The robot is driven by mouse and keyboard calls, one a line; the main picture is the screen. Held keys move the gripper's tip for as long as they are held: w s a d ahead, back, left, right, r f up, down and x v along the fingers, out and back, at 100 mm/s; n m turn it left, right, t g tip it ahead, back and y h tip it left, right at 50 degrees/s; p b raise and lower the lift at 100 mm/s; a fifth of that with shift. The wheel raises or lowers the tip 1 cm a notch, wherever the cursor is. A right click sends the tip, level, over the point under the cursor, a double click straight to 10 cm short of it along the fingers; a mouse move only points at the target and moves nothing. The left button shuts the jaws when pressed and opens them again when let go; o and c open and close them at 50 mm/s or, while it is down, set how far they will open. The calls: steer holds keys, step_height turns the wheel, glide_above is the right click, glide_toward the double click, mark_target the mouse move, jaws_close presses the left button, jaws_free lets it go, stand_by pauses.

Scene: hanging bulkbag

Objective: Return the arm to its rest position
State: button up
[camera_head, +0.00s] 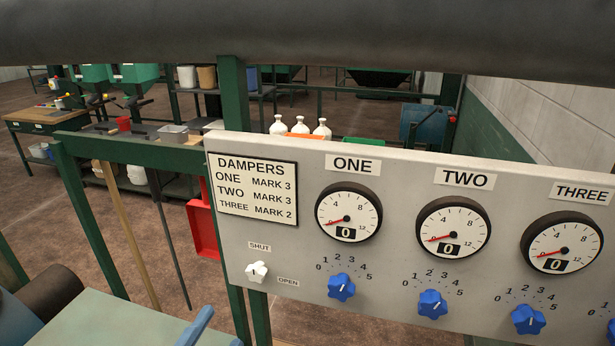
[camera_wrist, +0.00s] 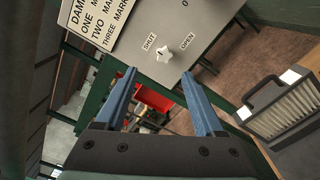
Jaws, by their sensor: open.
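My gripper (camera_wrist: 159,76) shows in the wrist view as two blue fingers held wide apart. It is open with nothing between the fingertips. Beyond the tips is the white shut/open knob (camera_wrist: 164,56) on the grey control panel (camera_wrist: 205,22); the fingers appear apart from it. In the head view, a blue finger of my gripper shows at the bottom edge, below and left of the white knob (camera_head: 257,272).
The panel (camera_head: 300,270) carries blue knobs (camera_head: 341,287) under dials reading 0. A dampers card (camera_head: 252,187) is at its left. A dark pipe (camera_head: 300,35) crosses the top. Green posts (camera_head: 88,215) stand left. A pleated panel in a grey frame (camera_wrist: 285,108) lies right in the wrist view.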

steer(key=w+d+r+m+t+y+b, duration=0.1)
steer(key=w+d+r+m+t, duration=0.2)
steer(key=r+m, duration=0.5)
steer(key=w+d+r+m+t+b, duration=0.1)
steer(key=w+d+r+m+b, duration=0.3)
steer(key=r, duration=0.6)
steer(key=s+d+r+m+t+y, duration=0.1)
steer(key=s+d+r+m+t, duration=0.2)
steer(key=r, duration=0.5)
steer(key=s+d+r+m+t+y, duration=0.1)
steer(key=s+d+r+m, duration=0.3)
steer(key=r, duration=0.5)
steer(key=s+m+t, duration=0.1)
steer(key=s+m, duration=0.1)
steer(key=s, duration=0.1)
steer(key=shift+s+d+r+m+t, duration=0.2)
steer(key=shift+m+t, duration=0.1)
steer(key=shift+t, duration=0.1)
steer(key=shift+w, duration=0.1)
